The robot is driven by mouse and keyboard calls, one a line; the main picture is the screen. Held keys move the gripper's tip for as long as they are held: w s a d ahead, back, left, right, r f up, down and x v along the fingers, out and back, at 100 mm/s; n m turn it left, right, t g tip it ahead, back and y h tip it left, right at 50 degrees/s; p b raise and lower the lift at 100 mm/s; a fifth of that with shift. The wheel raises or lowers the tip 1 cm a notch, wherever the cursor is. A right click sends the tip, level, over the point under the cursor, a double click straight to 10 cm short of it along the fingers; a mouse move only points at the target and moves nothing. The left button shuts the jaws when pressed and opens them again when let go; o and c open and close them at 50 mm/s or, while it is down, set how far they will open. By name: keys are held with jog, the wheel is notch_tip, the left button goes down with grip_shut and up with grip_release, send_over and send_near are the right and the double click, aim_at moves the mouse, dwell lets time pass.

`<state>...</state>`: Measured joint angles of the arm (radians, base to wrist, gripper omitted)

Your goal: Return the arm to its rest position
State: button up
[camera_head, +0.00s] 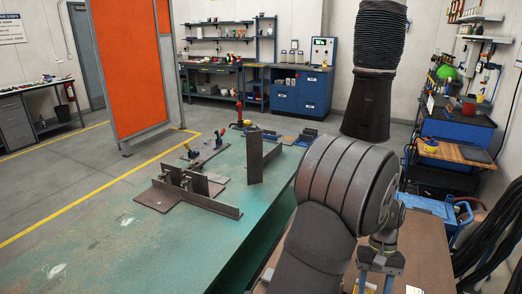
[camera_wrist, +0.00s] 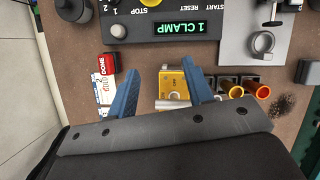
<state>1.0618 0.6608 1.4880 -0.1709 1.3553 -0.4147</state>
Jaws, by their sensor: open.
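My gripper (camera_wrist: 160,66) shows in the wrist view as two blue fingers spread apart, with nothing held between them. It hangs above a brown bench top, over a yellow block (camera_wrist: 172,82) and a silver cylinder that lie partly in line with the fingers. In the head view my gripper (camera_head: 375,284) is at the lower right, pointing down over the brown bench (camera_head: 430,252), its tips cut off by the frame's edge. My arm bends in front of that bench.
A green table (camera_head: 110,235) with upright steel plates (camera_head: 254,158) stands left of my arm. An orange screen (camera_head: 126,60) stands behind.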

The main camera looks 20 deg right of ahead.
jog(key=shift+n+h, duration=0.3)
jog(key=shift+n, duration=0.5)
jog(key=w+a, duration=0.2)
jog(key=w, duration=0.2)
jog(key=w+a, duration=0.2)
jog(key=w, duration=0.2)
jog(key=w+a+f, duration=0.1)
jog(key=w+a, duration=0.1)
jog(key=w, duration=0.2)
jog(key=shift+a, duration=0.3)
jog(key=w+a+f+n, duration=0.1)
jog(key=w+a, duration=0.5)
jog(key=w, duration=0.1)
jog(key=shift+w+a+f, duration=0.2)
jog(key=shift+w+a, duration=0.15)
jog(key=shift+w, duration=0.05)
